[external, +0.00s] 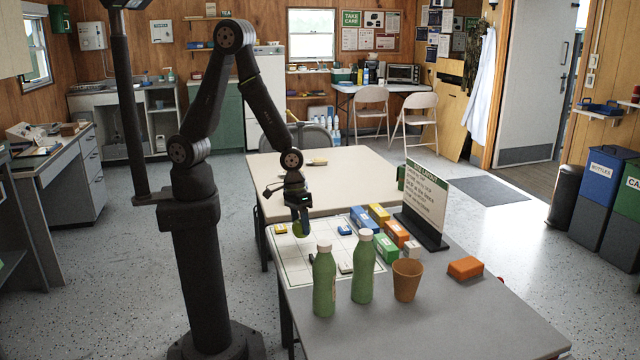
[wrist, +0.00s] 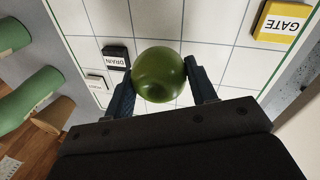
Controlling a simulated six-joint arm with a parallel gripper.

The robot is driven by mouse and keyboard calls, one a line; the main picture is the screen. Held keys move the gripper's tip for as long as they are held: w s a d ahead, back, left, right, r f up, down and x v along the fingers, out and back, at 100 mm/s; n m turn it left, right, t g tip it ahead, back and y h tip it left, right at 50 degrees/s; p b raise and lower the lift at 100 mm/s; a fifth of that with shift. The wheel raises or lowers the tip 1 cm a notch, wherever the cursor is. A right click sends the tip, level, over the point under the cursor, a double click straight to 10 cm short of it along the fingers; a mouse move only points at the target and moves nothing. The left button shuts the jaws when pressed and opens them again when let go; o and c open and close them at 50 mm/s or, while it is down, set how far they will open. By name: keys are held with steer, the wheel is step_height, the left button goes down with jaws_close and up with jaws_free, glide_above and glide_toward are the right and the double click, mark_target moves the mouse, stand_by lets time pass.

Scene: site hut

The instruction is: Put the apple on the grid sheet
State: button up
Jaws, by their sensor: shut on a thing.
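A green apple (wrist: 158,75) sits between the two fingers of my gripper (wrist: 158,78), which is shut on it. In the external view my gripper (external: 299,214) points down with the apple (external: 299,229) at its tip, over the far left part of the white grid sheet (external: 312,262). The sheet (wrist: 212,40) fills the background behind the apple in the wrist view. I cannot tell whether the apple touches the sheet or hangs just above it.
On the sheet are a black DRAIN block (wrist: 116,58) and a yellow GATE block (wrist: 283,22). Two green bottles (external: 324,282) (external: 362,268) and a brown cup (external: 406,280) stand at the near side. Coloured boxes (external: 387,246) and a sign (external: 424,205) stand to the right.

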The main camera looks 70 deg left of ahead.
mark_target(301, 234)
steer(key=shift+f, duration=1.7)
steer(key=shift+f, duration=0.1)
steer(key=o, duration=1)
steer(key=shift+o, duration=0.2)
steer(key=v, duration=1.2)
steer(key=shift+s, duration=0.1)
steer(key=shift+x, duration=6.05)
